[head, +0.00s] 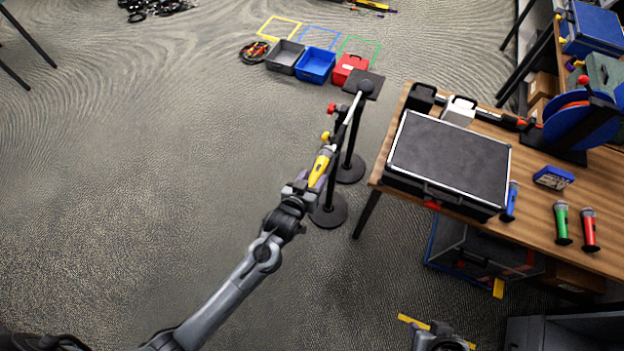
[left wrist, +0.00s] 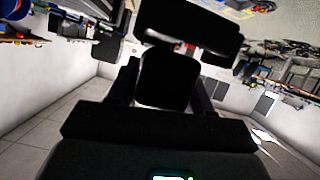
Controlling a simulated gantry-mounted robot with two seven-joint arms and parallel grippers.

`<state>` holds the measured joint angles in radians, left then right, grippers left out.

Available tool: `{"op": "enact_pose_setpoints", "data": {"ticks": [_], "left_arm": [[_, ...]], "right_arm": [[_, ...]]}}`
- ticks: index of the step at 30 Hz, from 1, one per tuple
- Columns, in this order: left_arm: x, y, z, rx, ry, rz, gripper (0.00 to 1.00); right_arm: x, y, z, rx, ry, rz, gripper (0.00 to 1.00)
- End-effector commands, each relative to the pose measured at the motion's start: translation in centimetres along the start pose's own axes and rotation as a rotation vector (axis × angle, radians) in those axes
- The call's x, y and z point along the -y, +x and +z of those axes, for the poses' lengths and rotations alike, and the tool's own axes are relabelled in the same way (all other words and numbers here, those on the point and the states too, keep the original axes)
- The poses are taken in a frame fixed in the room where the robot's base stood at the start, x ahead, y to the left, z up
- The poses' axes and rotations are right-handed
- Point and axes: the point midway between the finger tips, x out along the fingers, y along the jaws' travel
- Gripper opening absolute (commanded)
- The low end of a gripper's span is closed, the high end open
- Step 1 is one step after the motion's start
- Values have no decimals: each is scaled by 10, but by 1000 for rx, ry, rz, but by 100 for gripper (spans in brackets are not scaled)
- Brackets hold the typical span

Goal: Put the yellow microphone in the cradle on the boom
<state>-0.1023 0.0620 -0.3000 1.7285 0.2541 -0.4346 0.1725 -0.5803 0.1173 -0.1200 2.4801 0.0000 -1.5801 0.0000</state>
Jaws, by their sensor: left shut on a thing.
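The yellow microphone (head: 320,167) is in the middle of the head view, tilted, its head end pointing up toward the boom. My left gripper (head: 306,186) is shut on its lower part. The boom (head: 352,110) is a pale bar carried on black stands, with a red knob (head: 331,108) and a yellow knob (head: 326,136) beside it. The microphone's head end lies close to the yellow knob; I cannot tell whether they touch. The cradle's shape is too small to make out. The left wrist view shows mostly dark gripper parts. What seems to be my right gripper (head: 440,336) is at the bottom edge, its jaws unclear.
A wooden table (head: 540,232) at the right holds a black case (head: 450,160), and blue (head: 510,201), green (head: 562,222) and red (head: 589,229) microphones. Grey (head: 285,56), blue (head: 315,65) and red (head: 349,68) bins stand behind the boom.

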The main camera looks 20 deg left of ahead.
Motion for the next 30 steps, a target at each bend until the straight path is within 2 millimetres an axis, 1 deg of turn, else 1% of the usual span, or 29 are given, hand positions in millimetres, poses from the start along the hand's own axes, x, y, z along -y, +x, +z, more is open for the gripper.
{"op": "enact_pose_setpoints", "data": {"ticks": [11, 22, 27, 28, 30], "left_arm": [[0, 2, 3, -5, 0, 1, 2], [2, 6, 13, -5, -1, 1, 2], [2, 6, 14, -5, -1, 1, 2], [2, 6, 15, -2, 0, 0, 54], [2, 6, 15, -2, 0, 0, 64]], "right_arm": [[-1, 0, 0, 0, -6, 5, 43], [-1, 3, 1, 0, -5, 4, 43], [-1, 3, 1, 0, -3, 3, 43], [-1, 3, 1, 0, -3, 2, 43], [0, 3, 1, 0, -2, 1, 43]]}}
